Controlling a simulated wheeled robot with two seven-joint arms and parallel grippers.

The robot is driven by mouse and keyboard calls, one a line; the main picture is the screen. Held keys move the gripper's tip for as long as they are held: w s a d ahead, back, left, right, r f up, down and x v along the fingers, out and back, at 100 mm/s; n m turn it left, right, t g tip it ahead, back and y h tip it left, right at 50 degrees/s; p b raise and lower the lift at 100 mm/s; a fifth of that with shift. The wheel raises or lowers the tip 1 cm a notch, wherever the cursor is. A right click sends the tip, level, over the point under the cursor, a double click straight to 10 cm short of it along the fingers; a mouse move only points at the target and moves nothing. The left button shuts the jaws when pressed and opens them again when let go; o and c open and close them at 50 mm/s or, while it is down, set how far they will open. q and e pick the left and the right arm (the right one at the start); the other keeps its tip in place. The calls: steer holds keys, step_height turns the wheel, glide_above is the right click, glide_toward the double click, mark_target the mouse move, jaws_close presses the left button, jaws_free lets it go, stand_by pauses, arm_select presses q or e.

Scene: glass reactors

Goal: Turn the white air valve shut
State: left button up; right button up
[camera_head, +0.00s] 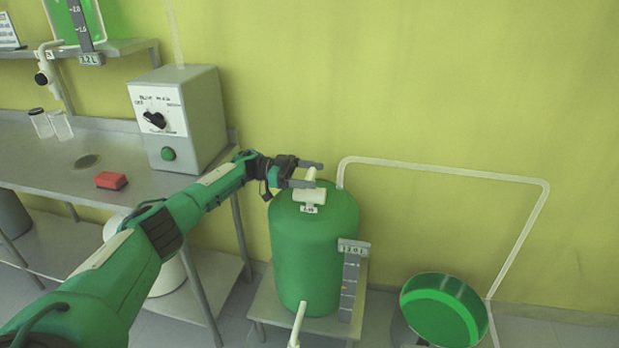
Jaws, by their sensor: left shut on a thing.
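The white air valve (309,196) sits on top of the green tank (313,245), with a small label on its front. Its white handle (311,174) stands up from the valve body. My left gripper (314,174) reaches in from the left over the tank top. Its two fingers are around the upper part of the handle, shut on it. The gripper partly hides the back of the handle. My right gripper is out of view.
A grey control box (200,118) with a black knob stands on the steel bench (60,178) at left. A red block (111,180) lies there.

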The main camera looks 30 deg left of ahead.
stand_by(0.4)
arm_select(q)
steer(key=o, duration=1)
steer(key=shift+d, duration=0.1)
steer(key=shift+a, duration=0.35)
steer(key=shift+b+v, duration=1.35)
steer(key=shift+v, duration=4.35)
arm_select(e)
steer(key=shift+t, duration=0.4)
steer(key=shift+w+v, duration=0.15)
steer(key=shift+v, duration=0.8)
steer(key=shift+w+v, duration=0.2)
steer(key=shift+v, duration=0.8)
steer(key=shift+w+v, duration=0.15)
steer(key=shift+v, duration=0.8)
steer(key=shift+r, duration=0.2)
arm_select(q)
steer(key=shift+f, duration=0.1)
